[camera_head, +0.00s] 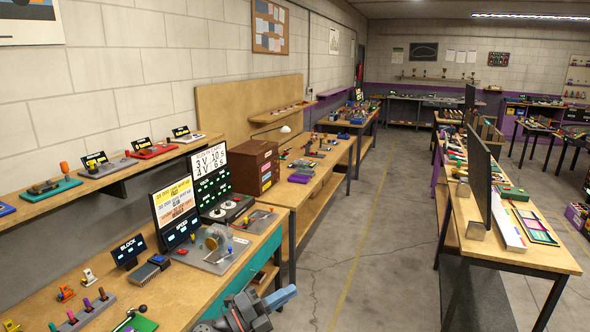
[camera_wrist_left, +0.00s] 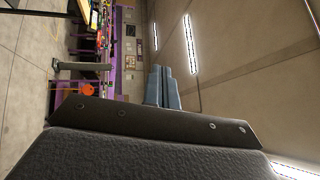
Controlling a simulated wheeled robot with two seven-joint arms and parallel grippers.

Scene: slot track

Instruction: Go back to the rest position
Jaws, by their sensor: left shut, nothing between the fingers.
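My left gripper (camera_head: 286,294) shows at the bottom of the head view, with a dark grey body and blue fingers that point right. It is in front of the near workbench (camera_head: 165,296), beside its front edge and over the floor. In the left wrist view its blue fingers (camera_wrist_left: 162,88) lie together, shut and empty, with the room turned on its side behind them. My right gripper is in neither view.
A wooden drawer box (camera_head: 253,167) stands farther back. A second bench (camera_head: 520,252) with a black screen (camera_head: 478,172) stands right. The concrete aisle (camera_head: 365,235) between is clear.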

